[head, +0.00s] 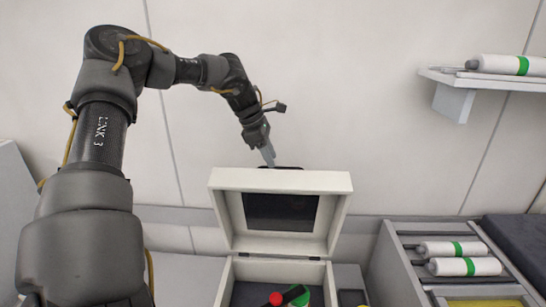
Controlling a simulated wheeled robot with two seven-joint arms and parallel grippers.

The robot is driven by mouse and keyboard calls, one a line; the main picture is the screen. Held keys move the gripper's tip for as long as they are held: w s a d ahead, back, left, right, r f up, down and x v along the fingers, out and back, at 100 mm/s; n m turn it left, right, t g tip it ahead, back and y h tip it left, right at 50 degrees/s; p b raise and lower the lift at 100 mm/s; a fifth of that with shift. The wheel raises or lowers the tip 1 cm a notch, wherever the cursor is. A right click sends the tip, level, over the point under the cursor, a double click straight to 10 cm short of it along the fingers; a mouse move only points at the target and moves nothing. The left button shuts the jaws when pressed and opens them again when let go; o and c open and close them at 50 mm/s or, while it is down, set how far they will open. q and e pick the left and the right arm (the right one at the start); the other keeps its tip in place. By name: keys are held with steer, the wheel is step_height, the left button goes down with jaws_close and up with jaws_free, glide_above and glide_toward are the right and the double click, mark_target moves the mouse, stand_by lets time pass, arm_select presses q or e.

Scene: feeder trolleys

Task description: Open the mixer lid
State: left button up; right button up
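The mixer is a white box (222,287) at the bottom centre of the head view. Its white lid (223,214), with a dark window (281,211), stands raised on hinges at the top of the box. My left gripper (267,157) points down at the lid's upper edge, by a dark handle (290,168). The lid hides part of the handle, and I cannot tell whether the fingers grip it. My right gripper is out of view.
Red-and-black and green items (299,297) lie inside the box. To the right, a rack (402,262) holds white bottles with green bands (465,266). A wall shelf (452,84) at upper right holds a similar bottle (505,65).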

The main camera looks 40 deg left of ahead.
arm_select(q)
steer(key=shift+d+f, duration=0.15)
steer(key=shift+f, duration=0.3)
steer(key=shift+d+f+p, duration=0.1)
steer(key=shift+f+p, duration=0.2)
steer(key=shift+d+f, duration=0.1)
steer(key=shift+f, duration=0.1)
steer(key=shift+w+f, duration=0.2)
jaws_close()
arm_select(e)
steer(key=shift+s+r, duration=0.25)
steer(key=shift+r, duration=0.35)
